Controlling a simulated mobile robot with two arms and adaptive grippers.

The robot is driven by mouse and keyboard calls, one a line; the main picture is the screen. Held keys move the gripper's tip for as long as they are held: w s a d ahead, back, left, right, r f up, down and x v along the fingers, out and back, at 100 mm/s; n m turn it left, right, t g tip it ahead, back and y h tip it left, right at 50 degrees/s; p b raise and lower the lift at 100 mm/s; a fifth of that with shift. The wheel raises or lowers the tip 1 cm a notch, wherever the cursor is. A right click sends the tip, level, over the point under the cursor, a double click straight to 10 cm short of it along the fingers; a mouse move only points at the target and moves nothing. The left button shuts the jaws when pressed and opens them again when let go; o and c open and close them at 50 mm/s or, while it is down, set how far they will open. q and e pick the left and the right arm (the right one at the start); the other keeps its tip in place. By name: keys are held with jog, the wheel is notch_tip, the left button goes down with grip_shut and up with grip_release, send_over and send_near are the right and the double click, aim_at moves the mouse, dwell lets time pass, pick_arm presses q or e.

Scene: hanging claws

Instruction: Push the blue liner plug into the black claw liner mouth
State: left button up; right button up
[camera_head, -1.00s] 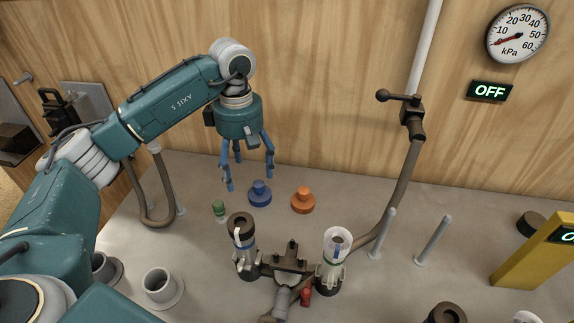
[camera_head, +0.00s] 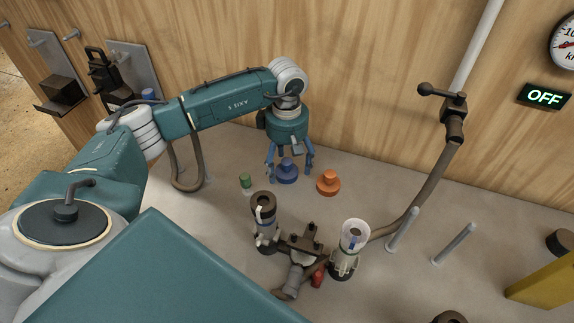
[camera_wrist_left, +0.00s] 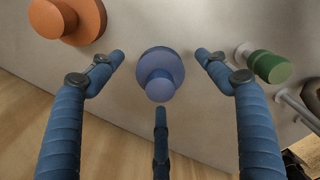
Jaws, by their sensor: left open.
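The blue liner plug (camera_head: 286,172) stands upright on the grey bench, and in the left wrist view the blue plug (camera_wrist_left: 160,74) lies between my fingers. My left gripper (camera_head: 289,172) is open, pointing down over and around the blue plug. Its blue fingers (camera_wrist_left: 160,85) are spread on either side of the plug with visible gaps. The black claw liner (camera_head: 264,208) stands upright with its dark round mouth facing up, nearer the camera and left of the claw body (camera_head: 302,245). The claw liner's mouth looks open. My right gripper is not in view.
An orange plug (camera_head: 328,183) stands right of the blue one, and a small green plug (camera_head: 246,181) stands to its left. A clear-white claw cup (camera_head: 349,245) stands right of the claw body. A hose (camera_head: 415,200) and grey posts (camera_head: 453,244) stand farther right.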

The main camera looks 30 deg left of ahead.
pick_arm(q)
jog(key=shift+f, duration=0.55)
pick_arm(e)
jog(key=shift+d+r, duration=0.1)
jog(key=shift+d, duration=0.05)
pick_arm(q)
jog(key=c, duration=1.1)
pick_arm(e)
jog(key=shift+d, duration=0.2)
